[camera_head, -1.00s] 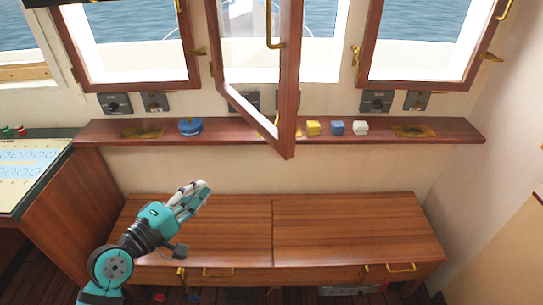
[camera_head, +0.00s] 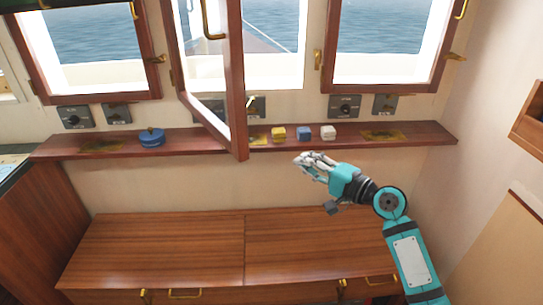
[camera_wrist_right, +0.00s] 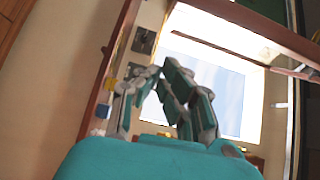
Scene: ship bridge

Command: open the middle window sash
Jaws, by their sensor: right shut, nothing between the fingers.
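The middle window sash (camera_head: 235,90) is a reddish-brown wooden frame with glass. It stands swung inward, with its left side at the window opening and its free lower corner jutting over the shelf. A brass handle (camera_head: 206,22) is on it. My right gripper (camera_head: 300,159) is shut and empty, in front of the shelf, to the right of and apart from the sash's free corner. In the right wrist view its fingers (camera_wrist_right: 162,75) show against the bright window opening. My left gripper is out of view.
A wooden shelf (camera_head: 400,140) runs below the windows, holding a round blue object (camera_head: 152,137) and yellow, blue and white blocks (camera_head: 278,133). A low wooden cabinet (camera_head: 150,245) with a bare top stands below. Left (camera_head: 85,50) and right windows (camera_head: 385,45) flank the sash.

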